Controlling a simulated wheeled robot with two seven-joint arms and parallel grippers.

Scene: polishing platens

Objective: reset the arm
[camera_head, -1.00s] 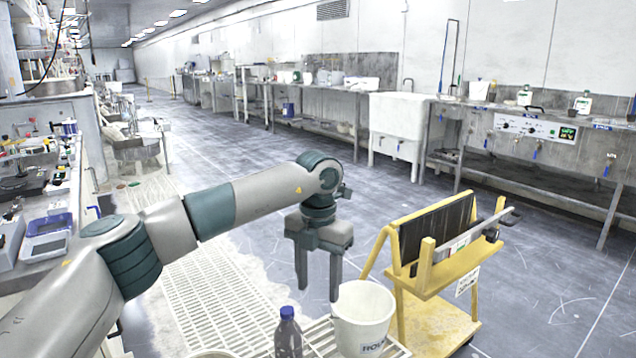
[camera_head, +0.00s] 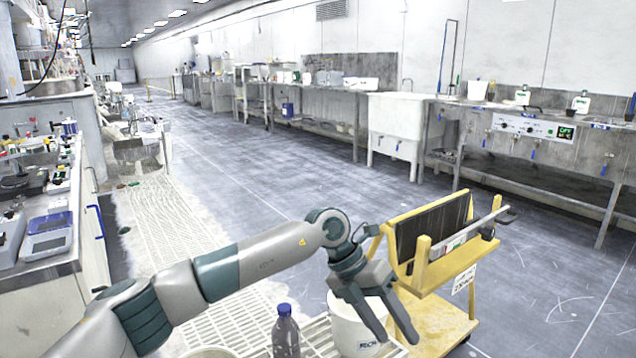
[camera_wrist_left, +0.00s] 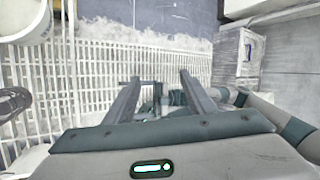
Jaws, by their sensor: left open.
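My left arm (camera_head: 262,256) comes in from the lower left in the head view. My left gripper (camera_head: 398,340) is open and empty, its two fingers spread and angled down to the right. The gripper overlaps the white bucket (camera_head: 345,335) in the picture and hides part of it; I cannot tell whether they touch. In the left wrist view, the two open fingers (camera_wrist_left: 157,88) show with nothing between them, over white grating. My right gripper is in neither view.
A dark bottle with a blue cap (camera_head: 286,332) stands left of the bucket on a white rack (camera_head: 318,338). A yellow cart (camera_head: 440,315) with a dark panel stands close to the right. Benches line the far wall. A left counter (camera_head: 62,265) holds equipment. The middle floor is open.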

